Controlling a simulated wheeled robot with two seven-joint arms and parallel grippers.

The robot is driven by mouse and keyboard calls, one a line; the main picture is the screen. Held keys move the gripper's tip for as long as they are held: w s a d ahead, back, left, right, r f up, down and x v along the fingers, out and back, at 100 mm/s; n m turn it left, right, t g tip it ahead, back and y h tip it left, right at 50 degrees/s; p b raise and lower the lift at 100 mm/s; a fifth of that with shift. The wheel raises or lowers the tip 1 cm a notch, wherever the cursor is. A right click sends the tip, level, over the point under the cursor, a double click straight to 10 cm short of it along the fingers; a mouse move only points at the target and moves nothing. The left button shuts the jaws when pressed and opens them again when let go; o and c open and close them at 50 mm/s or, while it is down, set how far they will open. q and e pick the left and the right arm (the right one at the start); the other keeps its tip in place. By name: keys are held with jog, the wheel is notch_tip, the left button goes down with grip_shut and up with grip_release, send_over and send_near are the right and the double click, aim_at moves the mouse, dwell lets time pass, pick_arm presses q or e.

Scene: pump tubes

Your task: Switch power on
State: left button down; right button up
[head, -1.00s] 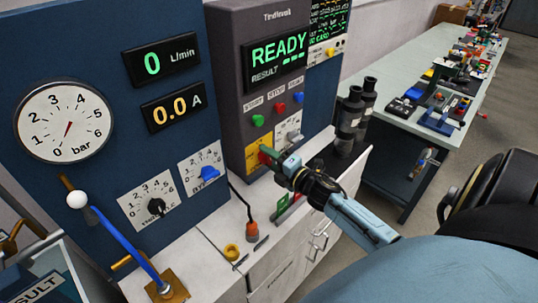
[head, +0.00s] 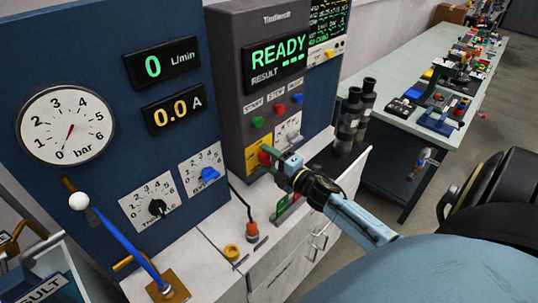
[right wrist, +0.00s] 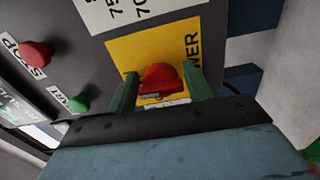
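The power switch is a red knob (head: 264,158) on a yellow plate (head: 252,161), low on the grey tester box. The right wrist view shows the red knob (right wrist: 161,78) and part of the word POWER on the yellow plate (right wrist: 124,51). My right gripper (head: 276,160) is at the knob. Its two green fingers (right wrist: 163,88) stand on either side of the knob, apart, with a small gap visible at the left. Whether the right finger touches it is unclear. My left gripper is not in view.
Green, red and blue buttons (head: 278,109) sit above the switch. The tester display (head: 279,54) reads READY. A blue panel with a pressure gauge (head: 66,126) and a blue lever (head: 125,240) stand left. Dark cylinders (head: 350,118) stand right of the box.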

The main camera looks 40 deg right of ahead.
jog(key=shift+o, duration=1.3)
jog(key=shift+s, duration=0.1)
jog(key=s+d+b, duration=0.1)
jog(key=s, duration=1.2)
jog(key=shift+s, duration=0.1)
